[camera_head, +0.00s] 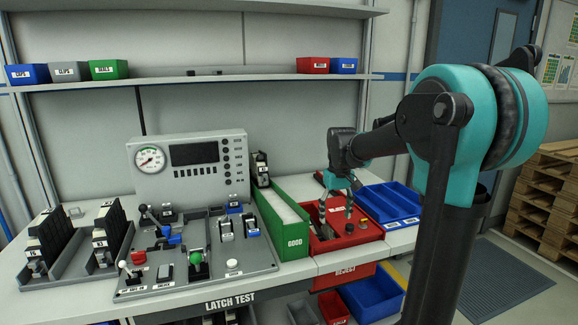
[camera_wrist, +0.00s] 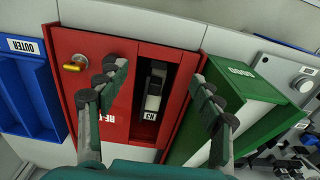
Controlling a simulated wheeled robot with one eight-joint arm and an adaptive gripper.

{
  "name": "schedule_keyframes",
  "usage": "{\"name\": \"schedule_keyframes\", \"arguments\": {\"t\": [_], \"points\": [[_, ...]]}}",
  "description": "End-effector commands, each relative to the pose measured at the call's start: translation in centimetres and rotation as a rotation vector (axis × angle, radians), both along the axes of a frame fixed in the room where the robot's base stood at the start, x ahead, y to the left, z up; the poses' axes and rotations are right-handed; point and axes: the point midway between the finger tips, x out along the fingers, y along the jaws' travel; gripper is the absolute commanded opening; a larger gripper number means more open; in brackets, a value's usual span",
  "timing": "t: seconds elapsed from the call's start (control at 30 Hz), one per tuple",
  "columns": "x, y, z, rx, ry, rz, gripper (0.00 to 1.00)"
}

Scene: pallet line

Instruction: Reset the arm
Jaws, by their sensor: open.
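My arm reaches from the right in the head view. My gripper (camera_head: 338,205) points down over a red box (camera_head: 362,233) at the right of the bench. In the wrist view my gripper (camera_wrist: 152,85) is open, its two fingers apart with nothing held between them. Below and between the fingers, a black-and-white part (camera_wrist: 153,92) lies in a dark slot of the red box (camera_wrist: 92,52). The fingers appear apart from the part; their exact height over the box cannot be told.
A green GOOD bin (camera_head: 296,243) stands left of the red box, and a blue tray (camera_head: 388,203) right of it. The latch test panel (camera_head: 150,285) and gauge console (camera_head: 190,155) are further left. A shelf (camera_head: 210,77) with small bins runs behind. Pallets (camera_head: 548,200) stand at right.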

Motion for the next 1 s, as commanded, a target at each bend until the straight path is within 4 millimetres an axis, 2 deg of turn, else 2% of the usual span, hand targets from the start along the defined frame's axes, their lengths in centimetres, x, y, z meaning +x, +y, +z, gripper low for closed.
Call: {"name": "schedule_keyframes", "arguments": {"t": [0.27,0.43,0.57,0.8,0.9,1.0], "points": [[-3.1,-0.9,-2.3,0.006,-0.049,-0.045,0.66],[-6.2,-1.7,-4.6,0.014,-0.098,-0.089,0.66],[-9.6,-2.4,-7.0,0.023,-0.148,-0.134,0.66],[-18.2,-3.7,-13.2,0.048,-0.273,-0.242,0.66],[-20.5,-4.0,-14.9,0.055,-0.307,-0.273,0.66],[-21.8,-4.1,-15.8,0.059,-0.326,-0.289,0.66]]}}
